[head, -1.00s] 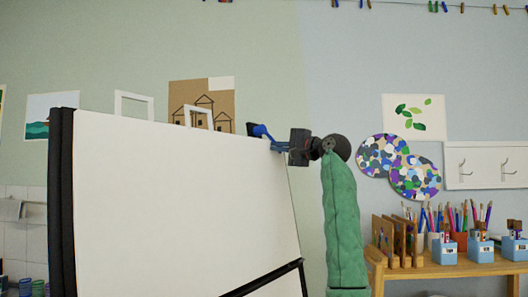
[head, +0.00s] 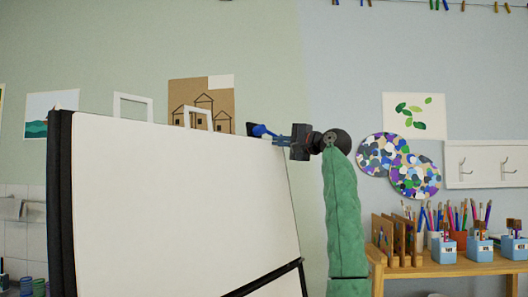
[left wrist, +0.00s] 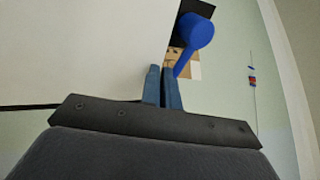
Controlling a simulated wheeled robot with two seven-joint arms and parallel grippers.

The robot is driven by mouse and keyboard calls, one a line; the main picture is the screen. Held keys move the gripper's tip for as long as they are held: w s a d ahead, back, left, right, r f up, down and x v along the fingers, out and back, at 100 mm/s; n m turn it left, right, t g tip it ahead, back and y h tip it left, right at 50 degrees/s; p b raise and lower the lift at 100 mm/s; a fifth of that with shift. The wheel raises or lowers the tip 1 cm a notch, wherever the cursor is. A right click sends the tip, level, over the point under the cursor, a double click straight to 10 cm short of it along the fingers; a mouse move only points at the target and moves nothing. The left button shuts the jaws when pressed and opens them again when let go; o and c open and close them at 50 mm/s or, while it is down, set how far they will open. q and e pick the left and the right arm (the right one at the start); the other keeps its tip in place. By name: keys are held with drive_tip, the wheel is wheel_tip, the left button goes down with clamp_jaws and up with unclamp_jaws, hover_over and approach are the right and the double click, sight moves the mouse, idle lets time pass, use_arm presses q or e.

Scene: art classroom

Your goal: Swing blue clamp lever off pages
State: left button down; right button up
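The blue clamp lever (head: 262,131) is at the top right corner of the white pad of pages (head: 185,190) on an easel. A black clamp part (head: 251,128) shows just behind it. My left gripper (head: 277,139) reaches in from the right at the corner, its fingers pointing left toward the lever. In the left wrist view, the lever's round blue knob (left wrist: 197,31) stands beyond the fingertips, and its stem runs down to the right finger. The two blue fingers (left wrist: 163,86) are close together with nothing clearly between them. Whether they touch the stem is unclear. My right gripper is out of view.
The easel's black left edge (head: 60,200) and lower bar (head: 262,278) frame the pages. At the right, a wooden shelf (head: 450,268) holds brushes and blue boxes. Pictures hang on the wall behind. The space between easel and shelf holds my green-sleeved arm.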

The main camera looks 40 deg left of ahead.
use_arm(q)
drive_tip(key=shift+w+a+r, duration=0.15)
drive_tip(key=shift+w+r, duration=0.05)
drive_tip(key=shift+r, duration=0.4)
